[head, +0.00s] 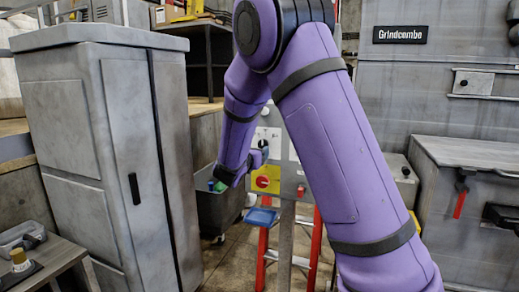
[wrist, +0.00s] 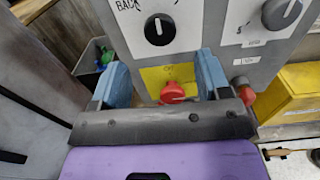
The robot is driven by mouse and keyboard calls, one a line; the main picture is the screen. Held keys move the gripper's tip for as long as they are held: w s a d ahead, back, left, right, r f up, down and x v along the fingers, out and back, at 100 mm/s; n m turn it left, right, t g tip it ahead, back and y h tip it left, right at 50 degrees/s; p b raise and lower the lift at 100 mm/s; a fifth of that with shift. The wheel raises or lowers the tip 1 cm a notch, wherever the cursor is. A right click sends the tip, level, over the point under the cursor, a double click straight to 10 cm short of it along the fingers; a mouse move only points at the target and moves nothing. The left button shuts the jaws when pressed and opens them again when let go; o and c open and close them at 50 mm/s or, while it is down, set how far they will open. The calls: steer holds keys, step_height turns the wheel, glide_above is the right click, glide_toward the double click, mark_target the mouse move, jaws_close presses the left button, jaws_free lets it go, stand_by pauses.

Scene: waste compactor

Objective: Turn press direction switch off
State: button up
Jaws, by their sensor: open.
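A grey control panel (head: 290,180) stands behind my arm. In the wrist view, a black rotary knob (wrist: 160,29) sits on a white plate lettered "BACK", just beyond my fingertips. Its pale pointer mark shows; its other lettering is cut off or hidden. A red knob (wrist: 172,92) on a yellow plate (wrist: 158,76) shows between my fingers and also in the head view (head: 263,182). My gripper (wrist: 160,62) is open, with blue-grey fingers either side of the red knob and nothing held. Whether a finger touches the panel cannot be told.
A tall grey cabinet (head: 110,150) stands left. A dark bin (head: 222,212) and a red ladder with a blue step (head: 262,216) are near the panel.

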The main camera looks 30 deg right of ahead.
steer(key=shift+v, duration=1.3)
steer(key=shift+d, duration=0.1)
steer(key=s+d+r+m+g+y, duration=0.2)
steer(key=s+m+g, duration=0.2)
steer(key=s+m, duration=0.45)
steer(key=s+d+r+m+g+y, duration=0.15)
steer(key=s+m+g, duration=0.35)
steer(key=s, duration=0.6)
steer(key=s+a+r+m+t+y, duration=0.1)
steer(key=s+a+m+y, duration=0.4)
steer(key=s, duration=0.4)
steer(key=s+a+r+m+t+y, duration=0.1)
steer(key=s+a+m+t+y, duration=0.1)
steer(key=s+a+m+y, duration=0.3)
steer(key=shift+s+a+r+m+y, duration=0.35)
steer(key=shift+s+a+m, duration=0.7)
steer(key=shift+s+a, duration=1.25)
steer(key=shift+s+d, duration=0.3)
